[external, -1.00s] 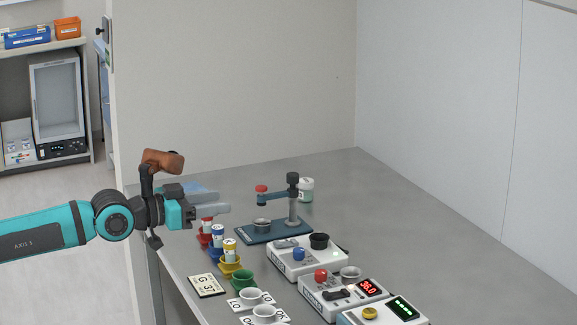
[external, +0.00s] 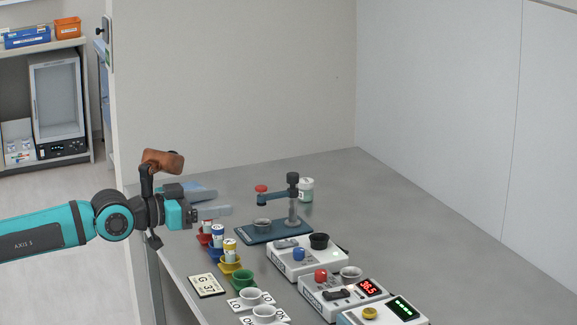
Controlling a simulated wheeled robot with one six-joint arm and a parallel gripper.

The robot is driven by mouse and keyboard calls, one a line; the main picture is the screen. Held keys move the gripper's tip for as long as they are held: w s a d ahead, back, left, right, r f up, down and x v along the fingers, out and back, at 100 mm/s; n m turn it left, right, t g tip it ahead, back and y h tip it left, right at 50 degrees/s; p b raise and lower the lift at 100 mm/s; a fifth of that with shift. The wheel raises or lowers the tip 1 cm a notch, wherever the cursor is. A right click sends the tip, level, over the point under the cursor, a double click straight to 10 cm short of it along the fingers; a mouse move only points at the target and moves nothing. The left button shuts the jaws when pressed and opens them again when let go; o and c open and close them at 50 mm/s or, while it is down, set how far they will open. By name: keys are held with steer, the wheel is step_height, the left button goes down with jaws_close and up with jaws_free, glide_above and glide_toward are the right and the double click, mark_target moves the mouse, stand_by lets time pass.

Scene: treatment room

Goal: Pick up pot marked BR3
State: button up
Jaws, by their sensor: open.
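My gripper (external: 223,203) is open and empty, its two fingers pointing right above the left part of the grey table. Below it, three small white-capped pots stand in a row of coloured holders. One pot (external: 207,227) is in the red holder and lies closest under the fingers. A pot with a blue band (external: 217,234) is in the blue holder. A pot with a yellow band (external: 230,247) is in the yellow holder. The markings on the pots are too small to read, so I cannot tell which is BR3.
An empty-looking green holder (external: 242,280) and white cups (external: 250,296) continue the row. A card (external: 206,285) lies at its left. A blue stand (external: 274,231) and white devices (external: 307,261) are to the right. A green-labelled jar (external: 306,189) stands behind. The table's right side is clear.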

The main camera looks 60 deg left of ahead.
steer(key=w+a+r+n+g+y, duration=0.15)
steer(key=w+a, duration=0.25)
steer(key=w, duration=0.4)
steer(key=w+a+r+n+g+y, duration=0.1)
steer(key=w+a+r+g, duration=0.2)
steer(key=w, duration=0.4)
steer(key=n+g, duration=0.5)
steer(key=g, duration=0.4)
glide_above(306, 180)
steer(key=s+d, duration=0.4)
step_height(306, 180, down, 15)
steer(key=shift+m, duration=0.25)
steer(key=x, duration=1.1)
steer(key=shift+s+a+f, duration=0.2)
steer(key=shift+a+f, duration=0.05)
steer(key=shift+a, duration=0.05)
steer(key=shift+x, duration=2.5)
steer(key=shift+s+a, duration=0.15)
steer(key=shift+c, duration=0.5)
